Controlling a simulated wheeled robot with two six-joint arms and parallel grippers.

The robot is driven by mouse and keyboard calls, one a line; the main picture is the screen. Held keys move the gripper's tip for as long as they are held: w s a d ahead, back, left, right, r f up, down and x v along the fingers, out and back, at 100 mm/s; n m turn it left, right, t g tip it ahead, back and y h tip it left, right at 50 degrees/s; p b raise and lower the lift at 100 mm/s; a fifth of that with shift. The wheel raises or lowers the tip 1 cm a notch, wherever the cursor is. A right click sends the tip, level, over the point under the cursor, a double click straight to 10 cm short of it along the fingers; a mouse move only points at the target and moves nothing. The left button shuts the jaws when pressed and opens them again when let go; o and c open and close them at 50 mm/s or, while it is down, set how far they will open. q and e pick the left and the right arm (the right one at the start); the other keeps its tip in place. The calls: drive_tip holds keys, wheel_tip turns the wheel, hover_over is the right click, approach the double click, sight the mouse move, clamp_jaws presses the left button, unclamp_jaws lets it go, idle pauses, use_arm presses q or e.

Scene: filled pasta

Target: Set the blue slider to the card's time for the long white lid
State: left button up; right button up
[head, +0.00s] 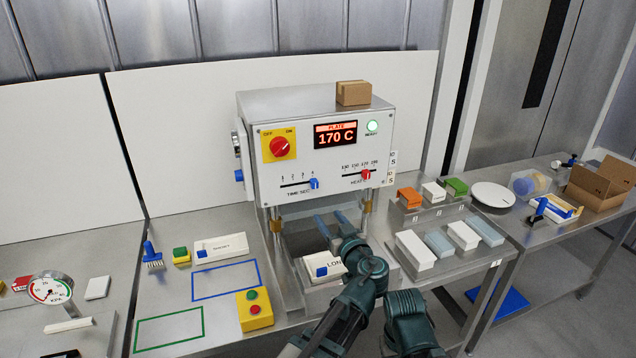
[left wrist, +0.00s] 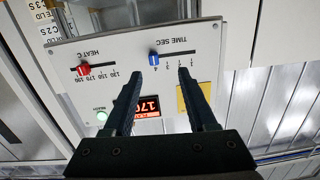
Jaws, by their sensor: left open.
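The blue slider (head: 314,183) sits at the right end of the TIME SEC scale on the press front, by the 4. The slider also shows in the left wrist view (left wrist: 153,59), where the panel appears upside down. My left gripper (head: 333,224) is open and empty, below and in front of the panel. Its fingers (left wrist: 158,100) point at the panel, apart from the slider. A card (head: 391,176) at the press's right edge is mostly hidden; part of it shows in the left wrist view (left wrist: 47,28), its text unreadable as a whole. My right gripper is not visible.
The red heat slider (head: 366,175) is right of the blue one. A yellow switch with a red knob (head: 279,147) and the 170 C display (head: 335,135) are above. A white tray marked LON (head: 324,266) stands below. Lidded boxes (head: 415,250) stand at right.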

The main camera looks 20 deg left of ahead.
sight(315, 185)
use_arm(q)
drive_tip(key=shift+t, duration=0.5)
drive_tip(key=x, duration=0.4)
drive_tip(key=r+x, duration=0.1)
drive_tip(key=x, duration=0.4)
drive_tip(key=d+x, duration=0.1)
drive_tip(key=x, duration=0.4)
drive_tip(key=shift+w+a+r, duration=0.1)
drive_tip(key=shift+w+r, duration=0.05)
drive_tip(key=shift+w, duration=0.35)
clamp_jaws()
idle(0.5)
